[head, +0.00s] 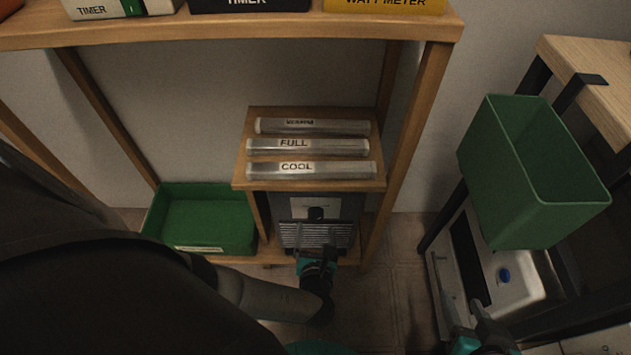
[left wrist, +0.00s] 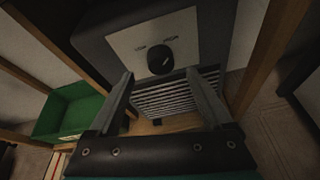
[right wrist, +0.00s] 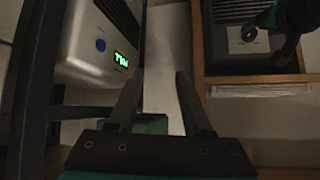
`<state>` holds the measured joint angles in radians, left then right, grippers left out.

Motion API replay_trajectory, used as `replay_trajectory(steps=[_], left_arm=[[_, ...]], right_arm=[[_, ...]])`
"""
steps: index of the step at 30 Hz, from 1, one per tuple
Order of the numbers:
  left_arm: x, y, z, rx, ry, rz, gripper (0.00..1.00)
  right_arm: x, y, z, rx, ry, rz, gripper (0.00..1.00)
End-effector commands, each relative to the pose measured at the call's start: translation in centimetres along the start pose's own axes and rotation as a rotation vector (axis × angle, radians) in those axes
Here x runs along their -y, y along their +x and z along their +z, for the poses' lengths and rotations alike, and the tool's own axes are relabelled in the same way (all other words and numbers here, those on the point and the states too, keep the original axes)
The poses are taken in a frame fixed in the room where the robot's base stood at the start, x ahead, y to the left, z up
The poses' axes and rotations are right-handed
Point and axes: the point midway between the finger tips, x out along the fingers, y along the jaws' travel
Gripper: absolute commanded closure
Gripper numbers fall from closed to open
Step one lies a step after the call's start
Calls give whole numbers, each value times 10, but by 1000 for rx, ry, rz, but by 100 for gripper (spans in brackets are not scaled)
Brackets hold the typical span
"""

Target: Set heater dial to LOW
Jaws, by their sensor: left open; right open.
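The heater (head: 318,208) is a dark box on the low shelf under the small wooden stand, with a pale control plate and a slatted grille. A pale mark on the dial points to the upper right. My left gripper (left wrist: 164,85) is open in front of the heater, its fingers before the grille and just below the dial, holding nothing. My right gripper (right wrist: 156,80) is open and empty, low at the right in the head view (head: 470,330).
A green bin (head: 205,245) sits left of the heater. Lamp tubes labelled WARM, FULL and COOL (head: 310,170) lie on the stand above. A green crate (head: 535,190) and a white device with a blue button (head: 515,285) stand at right. Wooden posts (head: 405,150) flank the heater.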

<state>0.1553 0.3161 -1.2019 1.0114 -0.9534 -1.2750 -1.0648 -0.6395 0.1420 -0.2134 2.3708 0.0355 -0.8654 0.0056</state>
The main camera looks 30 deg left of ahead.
Motion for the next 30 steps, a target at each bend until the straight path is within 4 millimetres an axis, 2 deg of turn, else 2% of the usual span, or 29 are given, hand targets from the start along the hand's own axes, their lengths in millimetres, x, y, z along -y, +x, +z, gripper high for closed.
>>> replay_trajectory(steps=[12,30], left_arm=[[0,27,0,2,0,1,16],[0,53,0,1,0,1,16]], right_arm=[[23,10,-13,-229,21,-64,50],[45,3,-28,-485,68,-125,50]])
